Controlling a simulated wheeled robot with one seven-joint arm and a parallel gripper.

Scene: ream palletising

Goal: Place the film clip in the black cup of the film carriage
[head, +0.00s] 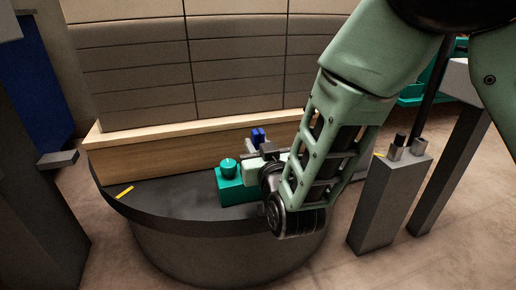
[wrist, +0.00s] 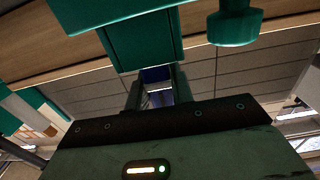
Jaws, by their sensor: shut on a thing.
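My gripper (head: 262,150) is over the dark round table, beside a teal block with a round teal knob (head: 228,168). It is shut on a small blue piece (head: 258,135), which looks to be the film clip. In the wrist view the blue piece (wrist: 156,74) shows between the two fingers, partly hidden by them. The teal block (wrist: 143,35) and the knob (wrist: 236,22) are close in front of the fingers there. I cannot make out a black cup or say for certain which thing is the film carriage.
The dark table (head: 165,200) has a yellow mark (head: 125,192) at its left and free room left of the teal block. A wooden ledge (head: 150,155) and a panelled wall stand behind. A grey post (head: 385,205) with small black and grey parts on top stands at right.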

